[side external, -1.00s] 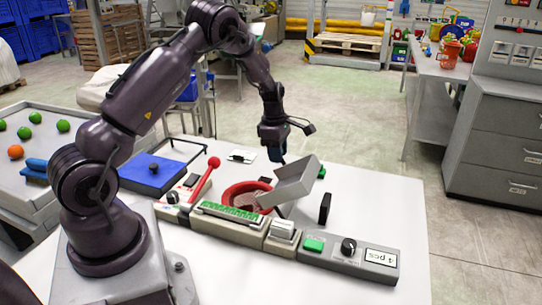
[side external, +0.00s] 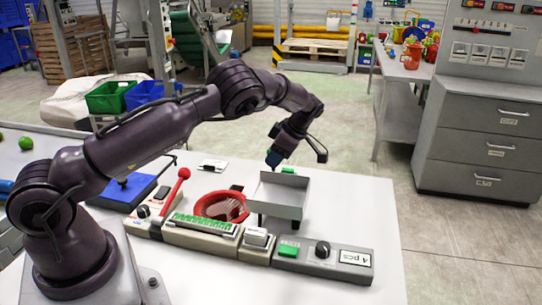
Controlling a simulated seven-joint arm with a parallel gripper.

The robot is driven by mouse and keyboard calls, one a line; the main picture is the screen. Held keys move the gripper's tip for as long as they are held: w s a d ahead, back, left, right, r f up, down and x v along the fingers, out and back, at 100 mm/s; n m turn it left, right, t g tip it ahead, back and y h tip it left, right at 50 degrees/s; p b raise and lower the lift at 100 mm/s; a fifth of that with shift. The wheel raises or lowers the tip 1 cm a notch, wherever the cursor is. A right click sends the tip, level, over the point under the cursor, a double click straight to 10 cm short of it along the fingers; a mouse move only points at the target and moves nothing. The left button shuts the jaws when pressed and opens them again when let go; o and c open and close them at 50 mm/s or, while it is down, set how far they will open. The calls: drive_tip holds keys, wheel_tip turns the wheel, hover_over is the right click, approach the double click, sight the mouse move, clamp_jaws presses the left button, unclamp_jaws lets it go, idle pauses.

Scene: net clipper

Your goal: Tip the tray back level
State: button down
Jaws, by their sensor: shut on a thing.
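The grey tray (side external: 280,207) stands above the white table at the machine's right end, open side up and close to level. My gripper (side external: 273,161) is at the tray's far left corner, pointing down, and is shut on the tray's edge there. The fingertips are small and partly hidden, so the exact contact is unclear. A red round bowl or basket (side external: 211,206) sits just left of the tray, partly behind the machine.
The machine's long panel (side external: 213,234) runs in front, with a red-knobbed lever (side external: 183,174), a green button (side external: 289,249) and a black knob (side external: 322,249). A blue pad (side external: 122,191) lies at the left. The table right of the tray is clear.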

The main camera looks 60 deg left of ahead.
drive_tip(key=shift+w, duration=0.1)
idle(0.3)
drive_tip(key=c, duration=0.8)
unclamp_jaws()
drive_tip(key=shift+c, duration=0.2)
drive_tip(key=v, duration=1.3)
